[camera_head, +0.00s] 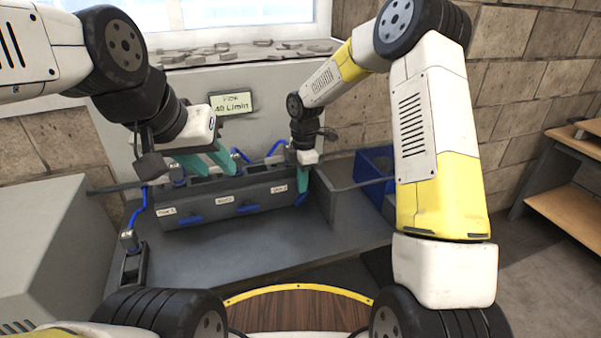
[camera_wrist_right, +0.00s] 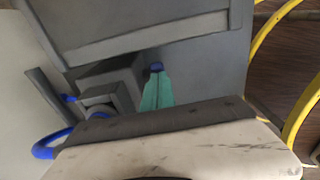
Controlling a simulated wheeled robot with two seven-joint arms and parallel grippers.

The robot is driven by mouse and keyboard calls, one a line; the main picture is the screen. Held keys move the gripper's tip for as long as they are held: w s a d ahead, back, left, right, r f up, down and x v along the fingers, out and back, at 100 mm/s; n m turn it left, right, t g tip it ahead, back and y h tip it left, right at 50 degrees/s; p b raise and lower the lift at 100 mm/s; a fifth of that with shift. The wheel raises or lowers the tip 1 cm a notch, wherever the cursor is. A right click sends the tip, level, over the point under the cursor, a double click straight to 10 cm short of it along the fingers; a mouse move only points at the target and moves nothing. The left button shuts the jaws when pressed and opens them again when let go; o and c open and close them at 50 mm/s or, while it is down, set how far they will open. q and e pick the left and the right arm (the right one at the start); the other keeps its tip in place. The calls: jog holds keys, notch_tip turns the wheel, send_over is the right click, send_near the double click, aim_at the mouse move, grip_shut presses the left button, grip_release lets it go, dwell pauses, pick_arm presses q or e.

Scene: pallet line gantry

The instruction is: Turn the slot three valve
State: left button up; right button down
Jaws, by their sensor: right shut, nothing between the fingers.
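I cannot tell from the labels which is slot three. My right gripper (camera_head: 302,186) has its teal fingers shut and pointing down at the right lever, partly covering it. In the right wrist view the shut fingertips (camera_wrist_right: 156,80) meet a small blue piece (camera_wrist_right: 156,67); contact is unclear. My left gripper (camera_head: 228,170) is above the box's left half, its teal fingers spread and empty.
A sign (camera_head: 231,102) reading about 40 L/min hangs on the panel behind. Blue hoses (camera_head: 138,208) and fittings line the box. A blue bin (camera_head: 372,163) stands at the right. The bench front (camera_head: 250,250) is clear.

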aim_at(306, 194)
jog(key=y, duration=0.1)
jog(key=d+y, duration=0.1)
jog(key=d+g+y, duration=0.1)
jog(key=shift+w+d+f+y, duration=0.1)
jog(key=shift+w+f+y, duration=0.15)
jog(key=shift+w+y, duration=0.1)
jog(key=y, duration=0.1)
jog(key=d+g+y, duration=0.1)
jog(key=f+y, duration=0.1)
jog(key=y, duration=0.1)
jog(key=shift+w+d, duration=0.15)
jog(key=shift+w, duration=0.1)
jog(key=shift+d, duration=0.1)
jog(key=shift+d+f, duration=0.15)
jog(key=shift+f, duration=0.05)
dwell(0.3)
